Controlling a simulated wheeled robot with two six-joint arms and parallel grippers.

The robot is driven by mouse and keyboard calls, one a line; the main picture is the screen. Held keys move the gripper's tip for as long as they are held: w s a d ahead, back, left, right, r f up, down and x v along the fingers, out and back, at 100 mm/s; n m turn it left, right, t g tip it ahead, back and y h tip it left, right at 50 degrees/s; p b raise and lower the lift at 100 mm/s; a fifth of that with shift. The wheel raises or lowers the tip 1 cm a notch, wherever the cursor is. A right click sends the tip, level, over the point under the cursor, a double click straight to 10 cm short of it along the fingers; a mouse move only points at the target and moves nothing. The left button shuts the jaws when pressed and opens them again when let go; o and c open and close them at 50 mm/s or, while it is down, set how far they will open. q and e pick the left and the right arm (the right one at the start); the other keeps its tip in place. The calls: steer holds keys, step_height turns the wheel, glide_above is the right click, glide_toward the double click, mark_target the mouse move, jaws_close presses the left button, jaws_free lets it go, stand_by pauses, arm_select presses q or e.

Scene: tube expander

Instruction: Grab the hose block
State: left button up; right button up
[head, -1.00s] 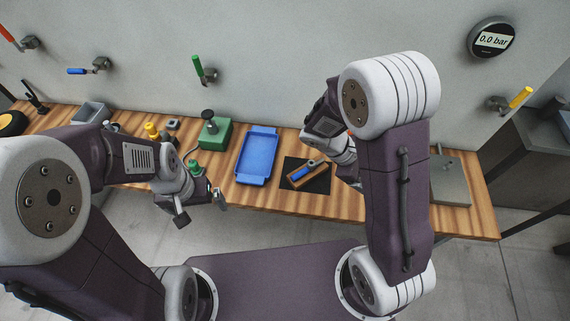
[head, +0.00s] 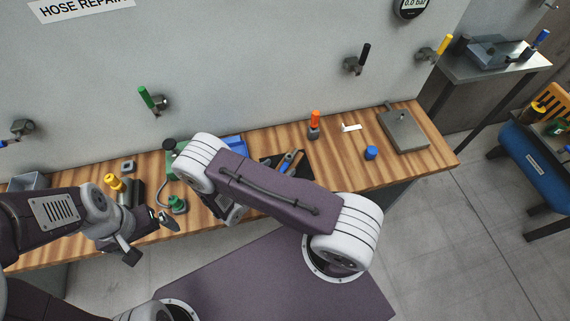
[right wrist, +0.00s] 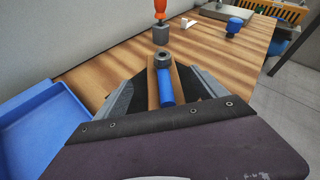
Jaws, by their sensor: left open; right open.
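The hose block is a wooden block (head: 297,164) with a blue hose piece lying on it, on a black mat. In the right wrist view the hose block (right wrist: 153,88) lies between the two grey fingers, with the blue hose (right wrist: 166,88) and a dark metal ring at its far end. My right gripper (right wrist: 165,78) is open around it; I cannot tell whether the fingers touch it. In the head view my right arm hides this gripper and part of the mat. My left gripper (head: 150,238) is open and empty at the bench's front edge, near a green-topped part (head: 177,204).
A blue tray (right wrist: 40,135) lies left of the block. Behind it stands an orange-handled tool (head: 314,123). A blue knob (head: 371,153) and a grey plate (head: 404,132) are to the right. Bare bench lies between mat and blue knob.

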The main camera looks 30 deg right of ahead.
mark_target(282, 166)
steer(key=shift+w+d, duration=0.1)
steer(key=shift+d, duration=0.4)
steer(key=p+x, duration=0.1)
steer(key=x, duration=0.3)
steer(key=shift+d+f+p, duration=0.1)
steer(key=shift+f+p, duration=0.1)
steer(key=shift+p, duration=0.15)
steer(key=shift+w+d+f, duration=0.1)
steer(key=shift+w+f, duration=0.1)
steer(key=shift+f, duration=0.05)
steer(key=shift+s+r, duration=0.1)
steer(key=shift+s, duration=0.05)
steer(key=c, duration=0.9)
jaws_close()
